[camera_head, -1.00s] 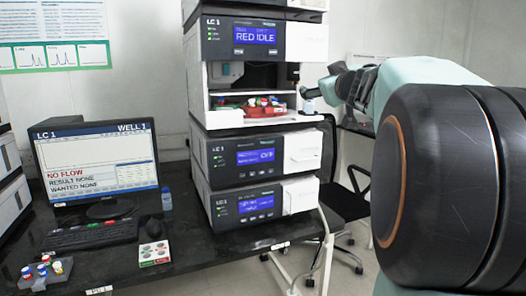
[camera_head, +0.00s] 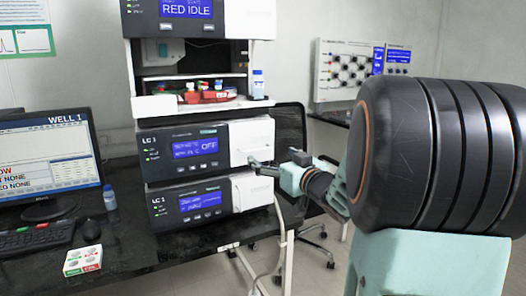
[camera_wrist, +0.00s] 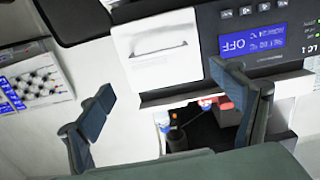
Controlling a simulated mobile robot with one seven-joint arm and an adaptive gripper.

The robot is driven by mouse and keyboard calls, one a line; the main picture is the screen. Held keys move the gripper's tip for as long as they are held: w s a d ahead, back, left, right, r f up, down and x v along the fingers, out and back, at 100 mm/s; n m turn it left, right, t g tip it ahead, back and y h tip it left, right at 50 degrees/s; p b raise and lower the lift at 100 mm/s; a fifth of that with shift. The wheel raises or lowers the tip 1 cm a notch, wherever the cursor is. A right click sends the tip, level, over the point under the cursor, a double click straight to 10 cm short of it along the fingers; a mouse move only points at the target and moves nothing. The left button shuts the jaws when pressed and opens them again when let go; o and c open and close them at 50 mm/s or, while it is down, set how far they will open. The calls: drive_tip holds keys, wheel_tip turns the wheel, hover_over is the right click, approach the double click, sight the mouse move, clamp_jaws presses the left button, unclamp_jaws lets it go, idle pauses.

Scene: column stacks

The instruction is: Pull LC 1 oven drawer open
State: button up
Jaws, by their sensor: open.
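The LC 1 oven module (camera_head: 183,147) has a dark front, a blue display reading OFF and a white drawer front (camera_head: 252,138) on its right side. The drawer looks closed, flush with the module. In the wrist view, which is turned roughly upside down, the white drawer front (camera_wrist: 152,68) shows a recessed or slotted handle (camera_wrist: 158,50). My gripper (camera_head: 258,166) is at the lower right of the drawer front in the head view. In the wrist view my gripper (camera_wrist: 165,85) is open and empty, its fingers apart on either side of the drawer front. Contact cannot be told.
Another LC 1 module (camera_head: 190,203) sits below. A monitor (camera_head: 50,160) and a vial box (camera_head: 82,260) stand left. A chair (camera_head: 290,125) is behind.

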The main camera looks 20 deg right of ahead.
sight(259, 149)
drive_tip(key=w, duration=0.3)
drive_tip(key=w+b, duration=0.1)
drive_tip(key=w, duration=0.3)
drive_tip(key=w+f+b, duration=0.1)
drive_tip(key=w, duration=0.2)
drive_tip(key=shift+w, duration=0.25)
drive_tip(key=shift+c, duration=0.3)
drive_tip(key=c, duration=1.4)
drive_tip(key=shift+s, duration=0.15)
